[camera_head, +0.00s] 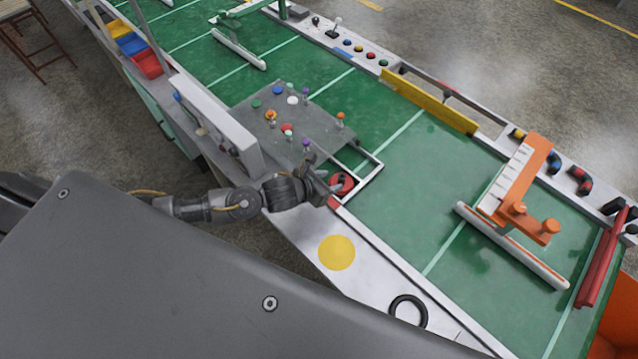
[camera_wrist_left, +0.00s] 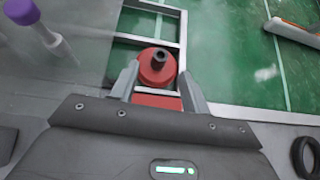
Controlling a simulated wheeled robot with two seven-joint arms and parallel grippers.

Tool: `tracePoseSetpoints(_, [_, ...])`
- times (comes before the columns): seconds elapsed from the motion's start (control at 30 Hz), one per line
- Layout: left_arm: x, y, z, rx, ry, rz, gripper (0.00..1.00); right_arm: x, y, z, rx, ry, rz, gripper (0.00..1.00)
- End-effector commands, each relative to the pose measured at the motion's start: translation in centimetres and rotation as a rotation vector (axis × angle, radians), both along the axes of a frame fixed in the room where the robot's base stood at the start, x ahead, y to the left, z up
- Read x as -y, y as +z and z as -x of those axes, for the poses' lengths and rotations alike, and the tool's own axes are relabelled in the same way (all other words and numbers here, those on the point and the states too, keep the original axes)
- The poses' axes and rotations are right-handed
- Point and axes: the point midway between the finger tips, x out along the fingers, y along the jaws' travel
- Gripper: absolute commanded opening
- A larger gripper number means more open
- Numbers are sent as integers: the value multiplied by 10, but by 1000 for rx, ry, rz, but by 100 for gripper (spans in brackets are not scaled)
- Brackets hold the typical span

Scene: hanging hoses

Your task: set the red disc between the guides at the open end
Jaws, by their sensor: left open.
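In the left wrist view the red disc (camera_wrist_left: 148,73) has a dark upright knob (camera_wrist_left: 159,58) on top. The white guides (camera_wrist_left: 151,41) run behind it, and a red patch (camera_wrist_left: 157,101) shows in front of it. My left gripper (camera_head: 328,186) is open. In the wrist view its fingers (camera_wrist_left: 158,88) stand on either side of the disc, with a gap visible; whether either touches it I cannot tell. My right gripper is not in view.
A grey board (camera_head: 331,121) with several coloured pegs stands just beyond my left gripper. A white box-like rail (camera_head: 215,122) is to its left. A black ring (camera_head: 408,311) and a yellow spot (camera_head: 337,252) are on the near edge. Green table to the right is clear up to an orange bracket (camera_head: 524,180).

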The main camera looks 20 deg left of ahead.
Motion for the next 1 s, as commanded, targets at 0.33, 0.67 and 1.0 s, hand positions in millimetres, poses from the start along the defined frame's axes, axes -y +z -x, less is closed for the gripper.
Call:
tracePoseSetpoints(0.33, [-16, 29, 36, 0, 0, 0, 46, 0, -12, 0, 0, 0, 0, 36])
tracePoseSetpoints(0.67, [-17, 33, 40, 0, 1, 1, 46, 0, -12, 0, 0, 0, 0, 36])
tracePoseSetpoints(1.0, [-17, 33, 39, 1, 0, 0, 46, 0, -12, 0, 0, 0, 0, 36])
